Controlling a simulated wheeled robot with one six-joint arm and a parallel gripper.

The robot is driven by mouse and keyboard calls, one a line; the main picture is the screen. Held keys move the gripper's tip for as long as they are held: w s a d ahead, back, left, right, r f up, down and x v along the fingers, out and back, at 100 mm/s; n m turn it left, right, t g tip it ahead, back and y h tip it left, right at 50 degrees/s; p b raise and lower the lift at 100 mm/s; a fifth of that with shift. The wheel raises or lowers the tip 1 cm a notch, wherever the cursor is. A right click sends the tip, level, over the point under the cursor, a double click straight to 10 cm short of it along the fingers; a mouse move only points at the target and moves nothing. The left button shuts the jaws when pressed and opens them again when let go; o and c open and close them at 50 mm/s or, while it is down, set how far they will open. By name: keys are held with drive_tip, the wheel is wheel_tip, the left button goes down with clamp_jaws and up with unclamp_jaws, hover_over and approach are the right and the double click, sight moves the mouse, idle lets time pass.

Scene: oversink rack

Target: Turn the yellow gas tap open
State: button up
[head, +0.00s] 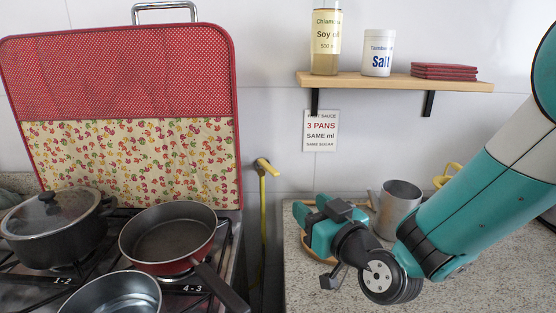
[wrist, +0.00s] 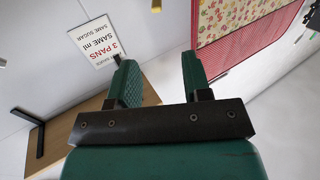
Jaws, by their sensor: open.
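The yellow gas tap (head: 266,167) is on the wall behind the gap between stove and counter in the head view. Its short yellow handle slants at the top of a yellow pipe (head: 263,215) that runs down. A small yellow piece at the top edge of the wrist view (wrist: 156,5) looks like the tap, mostly cut off. My gripper (head: 308,209) is right of the tap and lower in the head view, apart from it. In the wrist view my gripper (wrist: 157,72) has its two green fingers apart, with nothing between them.
A red patterned cover (head: 130,110) stands left of the tap, behind the stove with a pot (head: 58,235) and pans (head: 165,240). A wooden shelf (head: 400,82) is up right, above a sign (head: 320,131). A metal can (head: 396,205) stands behind my arm.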

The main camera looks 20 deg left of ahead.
drive_tip(key=w, duration=0.1)
drive_tip(key=p, duration=1)
approach(272, 168)
drive_tip(key=x, duration=1)
drive_tip(key=shift+a+f, duration=0.1)
drive_tip(key=shift+f, duration=0.05)
clamp_jaws()
